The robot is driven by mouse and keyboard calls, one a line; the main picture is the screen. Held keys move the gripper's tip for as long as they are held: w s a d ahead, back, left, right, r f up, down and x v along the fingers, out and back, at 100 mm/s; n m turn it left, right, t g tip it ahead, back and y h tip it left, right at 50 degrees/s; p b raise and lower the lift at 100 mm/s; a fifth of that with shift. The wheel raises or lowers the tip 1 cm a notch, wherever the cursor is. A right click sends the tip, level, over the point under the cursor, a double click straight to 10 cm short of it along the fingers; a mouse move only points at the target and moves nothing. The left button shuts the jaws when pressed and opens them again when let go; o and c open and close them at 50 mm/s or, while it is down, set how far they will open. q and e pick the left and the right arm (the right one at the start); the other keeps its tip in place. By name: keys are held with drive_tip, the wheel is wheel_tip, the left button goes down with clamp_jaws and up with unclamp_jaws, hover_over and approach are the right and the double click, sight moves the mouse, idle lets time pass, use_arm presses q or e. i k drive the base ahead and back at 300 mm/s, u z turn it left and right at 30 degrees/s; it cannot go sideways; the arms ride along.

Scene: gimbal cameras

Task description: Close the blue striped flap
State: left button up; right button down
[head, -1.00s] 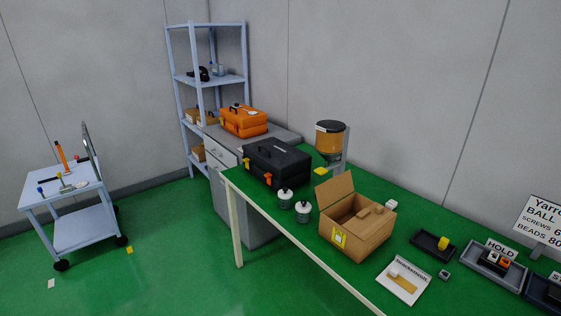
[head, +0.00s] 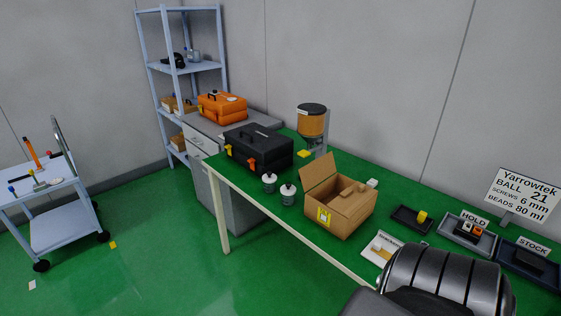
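An open cardboard box (head: 341,218) stands on the green-topped table, with a yellow label on its front. One flap (head: 318,173) stands up at its left back side. Another flap or piece of cardboard shows across the right part of its opening. I cannot make out blue stripes on any flap from here. A dark ribbed link of my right arm enters at the lower right and covers part of the table front. Neither gripper is in view.
Two lidded jars (head: 288,194) stand left of the box, with a black toolbox (head: 258,150) behind them. A dispenser (head: 312,124) stands behind the box. A small black tray (head: 411,219), the HOLD tray (head: 468,238) and the STOCK tray (head: 529,263) lie to its right.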

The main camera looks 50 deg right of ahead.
sight(311, 174)
drive_tip(key=i, duration=3.75)
drive_tip(key=z, duration=4.15)
